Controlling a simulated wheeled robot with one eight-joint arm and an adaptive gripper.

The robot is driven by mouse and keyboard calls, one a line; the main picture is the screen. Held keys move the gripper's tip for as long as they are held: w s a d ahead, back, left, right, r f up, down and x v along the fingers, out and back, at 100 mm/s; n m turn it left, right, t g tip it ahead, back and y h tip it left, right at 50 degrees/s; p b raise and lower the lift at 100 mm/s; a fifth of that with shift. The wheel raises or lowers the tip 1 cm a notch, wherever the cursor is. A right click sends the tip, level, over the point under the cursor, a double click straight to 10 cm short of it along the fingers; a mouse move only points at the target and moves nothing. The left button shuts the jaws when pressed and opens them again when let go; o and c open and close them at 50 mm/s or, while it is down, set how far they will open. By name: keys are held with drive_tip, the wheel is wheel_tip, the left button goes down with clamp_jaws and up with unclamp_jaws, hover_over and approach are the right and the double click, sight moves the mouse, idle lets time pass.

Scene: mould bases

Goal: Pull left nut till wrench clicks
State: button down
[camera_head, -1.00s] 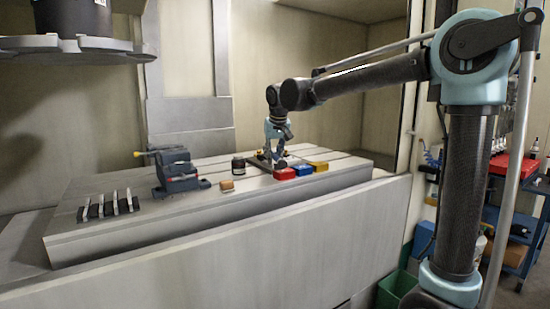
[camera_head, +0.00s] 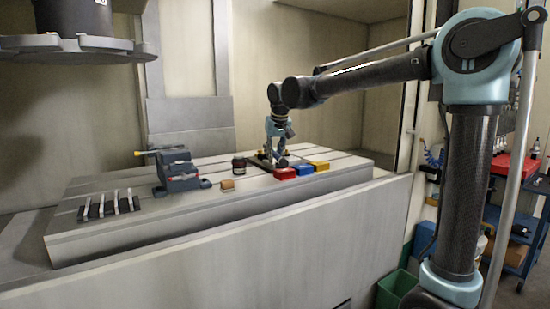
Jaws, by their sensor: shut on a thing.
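My gripper (camera_head: 275,158) points down at the back right of the slotted grey table, over a dark mould base (camera_head: 261,161). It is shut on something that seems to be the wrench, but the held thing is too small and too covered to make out. The nuts, the left one among them, cannot be told apart at this size. Whether the wrench sits on a nut cannot be seen.
A red bin (camera_head: 285,174), a blue bin (camera_head: 304,169) and a yellow bin (camera_head: 320,165) stand just right of my gripper. A dark jar (camera_head: 239,166) and a small tan block (camera_head: 227,185) are left. A vise (camera_head: 178,172) and a slotted rack (camera_head: 108,206) stand further left.

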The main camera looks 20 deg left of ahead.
drive_tip(key=shift+r, duration=1.7)
